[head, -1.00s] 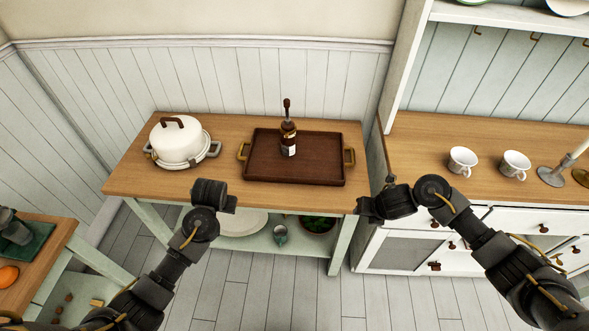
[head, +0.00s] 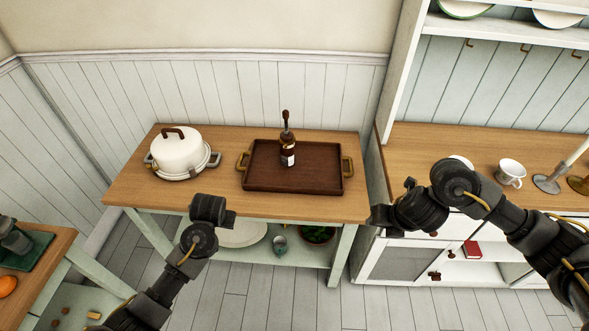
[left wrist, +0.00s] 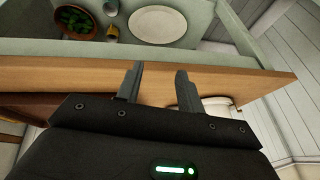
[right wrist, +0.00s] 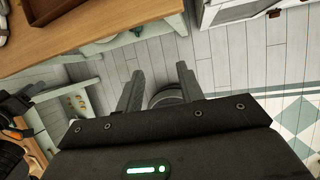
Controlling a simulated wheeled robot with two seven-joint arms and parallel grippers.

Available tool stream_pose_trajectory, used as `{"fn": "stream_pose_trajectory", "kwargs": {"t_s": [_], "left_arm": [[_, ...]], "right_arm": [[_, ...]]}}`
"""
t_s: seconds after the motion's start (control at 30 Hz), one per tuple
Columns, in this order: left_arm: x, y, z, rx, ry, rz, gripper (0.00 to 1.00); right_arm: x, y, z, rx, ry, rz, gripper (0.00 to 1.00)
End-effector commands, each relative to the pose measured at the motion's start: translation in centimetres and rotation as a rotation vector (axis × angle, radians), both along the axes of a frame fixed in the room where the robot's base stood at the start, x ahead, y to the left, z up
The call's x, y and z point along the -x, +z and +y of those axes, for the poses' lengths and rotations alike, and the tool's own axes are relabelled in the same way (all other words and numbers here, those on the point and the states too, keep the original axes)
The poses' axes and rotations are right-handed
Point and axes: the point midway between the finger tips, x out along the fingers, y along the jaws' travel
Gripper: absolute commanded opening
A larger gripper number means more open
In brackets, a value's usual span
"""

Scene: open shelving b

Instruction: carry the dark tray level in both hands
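A white lidded pot (head: 180,153) stands at the table's left (head: 140,196). A sideboard (head: 430,150) with a cup (head: 510,172) and candlesticks adjoins on the right. A side table with an orange (head: 8,285) is at lower left.

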Motion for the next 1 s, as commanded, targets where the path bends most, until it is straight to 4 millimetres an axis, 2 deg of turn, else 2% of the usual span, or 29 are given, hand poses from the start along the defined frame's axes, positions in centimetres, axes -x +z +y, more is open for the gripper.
{"fn": "stream_pose_trajectory", "kwargs": {"t_s": [0.1,0.23,0.83,0.93,1.0], "left_arm": [[0.0,0.0,0.0,0.0,0.0,0.0,0.38],[0.0,0.0,0.0,0.0,0.0,0.0,0.38],[0.1,-0.2,0.1,-0.001,0.001,0.002,0.38],[0.5,-2.3,0.4,-0.01,-0.001,0.013,0.38],[1.3,-5.3,0.9,-0.023,-0.005,0.029,0.38]], "right_arm": [[0.3,1.3,-0.1,0.0,0.004,-0.007,0.38],[0.7,1.8,-0.3,-0.001,0.002,-0.003,0.38],[0.9,1.8,-0.2,-0.007,-0.004,0.004,0.38],[0.9,0.3,1.0,-0.068,-0.06,0.043,0.38],[0.7,-2.0,2.8,-0.164,-0.154,0.105,0.38]]}}
